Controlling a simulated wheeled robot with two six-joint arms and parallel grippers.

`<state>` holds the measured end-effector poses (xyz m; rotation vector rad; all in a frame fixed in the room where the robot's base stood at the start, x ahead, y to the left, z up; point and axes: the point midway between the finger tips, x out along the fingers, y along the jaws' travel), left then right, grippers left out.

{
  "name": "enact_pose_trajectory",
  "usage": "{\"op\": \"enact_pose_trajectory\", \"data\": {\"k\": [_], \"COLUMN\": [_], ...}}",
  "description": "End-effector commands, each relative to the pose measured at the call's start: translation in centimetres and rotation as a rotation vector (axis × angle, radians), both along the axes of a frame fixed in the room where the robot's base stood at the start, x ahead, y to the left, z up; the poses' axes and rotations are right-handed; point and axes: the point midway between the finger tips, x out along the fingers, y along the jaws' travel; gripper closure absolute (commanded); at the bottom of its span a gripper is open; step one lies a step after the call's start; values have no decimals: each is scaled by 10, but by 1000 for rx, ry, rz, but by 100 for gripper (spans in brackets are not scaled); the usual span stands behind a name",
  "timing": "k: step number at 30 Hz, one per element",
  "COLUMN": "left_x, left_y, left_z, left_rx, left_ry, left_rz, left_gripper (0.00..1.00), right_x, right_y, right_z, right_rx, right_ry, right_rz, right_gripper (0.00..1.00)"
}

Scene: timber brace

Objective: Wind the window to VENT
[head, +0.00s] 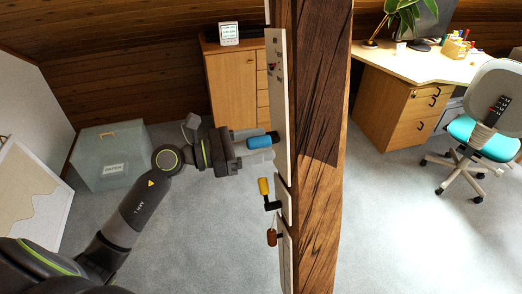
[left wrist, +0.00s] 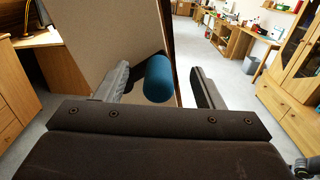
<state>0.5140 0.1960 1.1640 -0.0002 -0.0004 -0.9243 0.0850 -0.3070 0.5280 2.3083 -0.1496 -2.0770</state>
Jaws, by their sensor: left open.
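A blue handle (head: 259,142) sticks out to the left from a pale panel (head: 277,90) on the timber post. My left gripper (head: 256,147) is open, its fingers level with the blue handle. In the left wrist view, the blue handle (left wrist: 159,79) lies between the two open fingers (left wrist: 160,88), with visible gaps on both sides. The panel is nearly edge-on, so I cannot read a VENT mark or the handle's setting. No window pane can be made out. My right gripper is not in view.
Below the blue handle, a yellow handle (head: 264,187) and a brown-red handle (head: 271,238) stick out from lower panels. The thick timber post (head: 322,140) stands just right of them. A wooden cabinet (head: 233,85) and a grey-green box (head: 109,156) stand behind. Carpet is clear below my arm.

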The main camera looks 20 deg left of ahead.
Motion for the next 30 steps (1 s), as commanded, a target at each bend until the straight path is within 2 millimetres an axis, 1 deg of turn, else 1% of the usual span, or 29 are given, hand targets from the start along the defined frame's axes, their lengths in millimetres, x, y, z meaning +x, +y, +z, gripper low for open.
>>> {"op": "enact_pose_trajectory", "data": {"k": [3, 24, 30], "left_x": [-6, -40, -44], "left_y": [8, 52, 58], "left_z": [-3, -3, -1], "left_rx": [5, 5, 2], "left_ry": [0, 0, 0], "left_rz": [0, -1, 0], "left_gripper": [38, 38, 38], "right_x": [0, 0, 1], "right_y": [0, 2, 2], "right_z": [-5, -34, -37], "right_rx": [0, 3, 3], "right_ry": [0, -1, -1], "right_rz": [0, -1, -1], "right_gripper": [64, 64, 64]}}
